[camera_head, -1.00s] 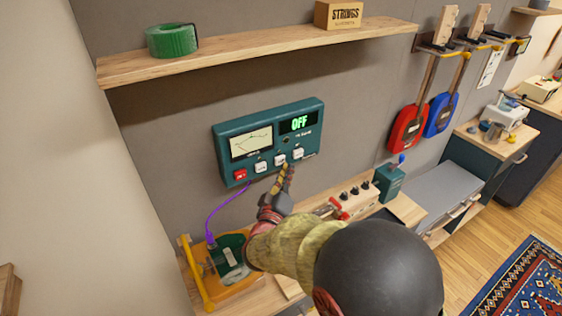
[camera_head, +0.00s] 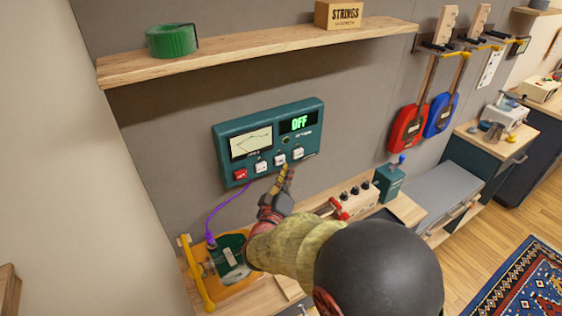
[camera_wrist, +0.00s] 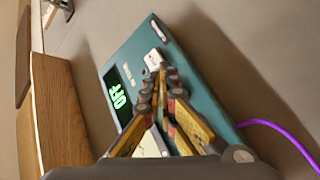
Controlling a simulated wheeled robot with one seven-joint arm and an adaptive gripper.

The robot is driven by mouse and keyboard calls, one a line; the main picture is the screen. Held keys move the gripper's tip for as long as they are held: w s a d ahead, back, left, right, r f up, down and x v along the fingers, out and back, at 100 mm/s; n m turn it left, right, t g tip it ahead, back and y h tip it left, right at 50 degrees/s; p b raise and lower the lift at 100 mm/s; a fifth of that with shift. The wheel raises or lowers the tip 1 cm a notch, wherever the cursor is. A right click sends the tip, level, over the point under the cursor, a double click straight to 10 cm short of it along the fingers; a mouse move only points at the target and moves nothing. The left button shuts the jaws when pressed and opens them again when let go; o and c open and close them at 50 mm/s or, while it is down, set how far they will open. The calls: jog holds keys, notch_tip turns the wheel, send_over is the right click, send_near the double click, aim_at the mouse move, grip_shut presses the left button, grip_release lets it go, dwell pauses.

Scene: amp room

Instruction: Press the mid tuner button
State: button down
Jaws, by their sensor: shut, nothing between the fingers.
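The teal tuner panel (camera_head: 268,143) is mounted on the grey wall. Its lit display (camera_head: 300,123) reads OFF, and a pale meter sits at its left. Along its lower edge are a red button (camera_head: 240,174) and three white buttons: left (camera_head: 261,167), middle (camera_head: 280,159) and right (camera_head: 298,153). My gripper (camera_head: 288,170) is shut and empty, its tips just below the middle and right white buttons. In the wrist view, the closed fingertips (camera_wrist: 167,76) lie over the panel beside a white button (camera_wrist: 155,60). The fingers hide other buttons there; contact cannot be told.
A purple cable (camera_head: 217,208) runs from the panel to a green device (camera_head: 230,257) below. A wooden shelf (camera_head: 250,53) juts out above. A box with black knobs (camera_head: 355,200) and a teal box (camera_head: 389,181) stand right of my gripper.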

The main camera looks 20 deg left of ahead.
jog(key=shift+a, duration=0.1)
jog(key=shift+w+a, duration=0.2)
jog(key=shift+w, duration=0.05)
dwell(0.3)
jog(key=shift+w+a, duration=0.25)
jog(key=shift+a, duration=0.1)
dwell(0.8)
jog(key=shift+s+d, duration=0.1)
jog(key=shift+d, duration=0.05)
jog(key=shift+s+d+p, duration=0.35)
jog(key=shift+s+d, duration=0.1)
jog(key=shift+d, duration=0.05)
jog(key=shift+s+d+p, duration=0.2)
jog(key=shift+s+d, duration=0.6)
jog(key=shift+d, duration=0.2)
jog(key=shift+s+d+p, duration=0.2)
jog(key=shift+s+d, duration=0.6)
jog(key=shift+d, duration=0.15)
